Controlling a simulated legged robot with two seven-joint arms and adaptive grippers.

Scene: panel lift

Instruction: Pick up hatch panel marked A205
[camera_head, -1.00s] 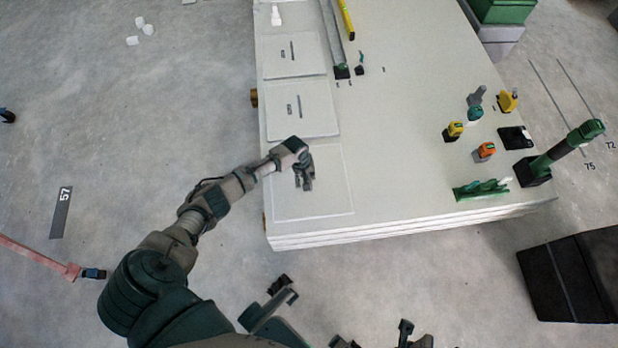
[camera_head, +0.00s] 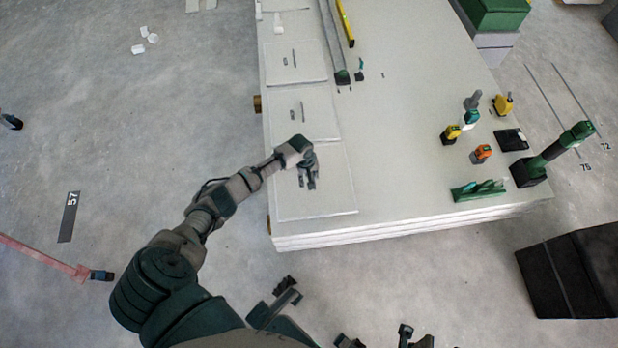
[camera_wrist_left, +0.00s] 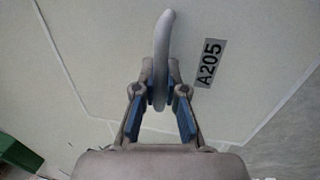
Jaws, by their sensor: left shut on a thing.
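The hatch panel marked A205 (camera_head: 325,200) is a pale square lying at the near left corner of the large pale board stack. In the left wrist view the panel (camera_wrist_left: 110,40) shows its printed A205 label (camera_wrist_left: 208,63) to the right of a grey upright handle (camera_wrist_left: 162,50). My left gripper (camera_head: 308,178) is over this panel. In the left wrist view its blue-padded fingers (camera_wrist_left: 161,92) are shut on the handle. The panel lies flat, and I cannot tell whether it has lifted at all. My right gripper cannot be made out.
Two similar panels (camera_head: 307,113) (camera_head: 295,62) with handles lie farther along the stack's left edge. Several tools, including an orange one (camera_head: 481,154) and a green bracket (camera_head: 478,190), stand at right. A black box (camera_head: 570,275) is on the floor at right.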

